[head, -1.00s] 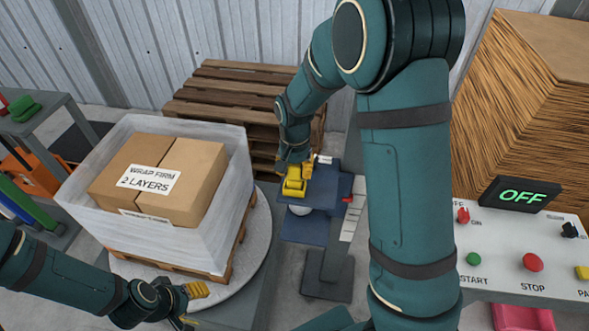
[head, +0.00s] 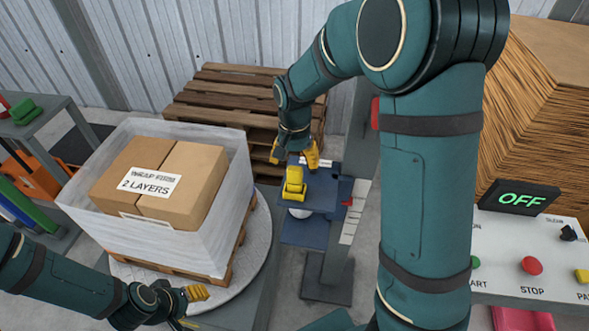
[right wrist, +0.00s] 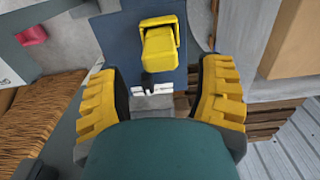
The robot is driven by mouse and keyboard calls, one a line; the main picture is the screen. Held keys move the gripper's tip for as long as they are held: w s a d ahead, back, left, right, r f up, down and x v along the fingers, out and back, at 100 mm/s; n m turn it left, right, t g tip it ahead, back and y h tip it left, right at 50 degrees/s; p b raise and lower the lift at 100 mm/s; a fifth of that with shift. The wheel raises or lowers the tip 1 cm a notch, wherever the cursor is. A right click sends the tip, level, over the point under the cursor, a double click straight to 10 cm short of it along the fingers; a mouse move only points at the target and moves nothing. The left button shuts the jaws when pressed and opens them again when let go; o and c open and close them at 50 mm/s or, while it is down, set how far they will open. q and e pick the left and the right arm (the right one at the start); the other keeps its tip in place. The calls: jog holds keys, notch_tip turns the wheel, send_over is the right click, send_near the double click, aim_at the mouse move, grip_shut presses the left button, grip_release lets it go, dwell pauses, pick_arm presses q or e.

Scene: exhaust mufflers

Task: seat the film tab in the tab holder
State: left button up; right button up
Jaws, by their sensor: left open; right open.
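A yellow piece (head: 294,184) with a block-like arm stands on the blue plate of the small stand (head: 317,196); it also shows in the right wrist view (right wrist: 158,44). Beside it is a small grey block with white strips and a black clip (right wrist: 152,88). I cannot tell for sure which of these parts is the film tab and which is the tab holder. My right gripper (head: 294,158) is open and empty, just behind the yellow piece, with its fingers either side of the grey block in the wrist view (right wrist: 160,84). My left gripper (head: 192,307) is open and empty by the turntable's front edge.
A pallet load of boxes in white film (head: 160,240) stands on the round turntable (head: 258,262). Wooden pallets (head: 235,85) lie behind. A control panel (head: 510,262) with an OFF display is at the right. My right arm hides much of the middle.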

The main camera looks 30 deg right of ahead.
pick_arm(q)
jog(key=shift+r, duration=0.3)
pick_arm(e)
notch_tip(320, 180, up, 7)
dwell(0.5)
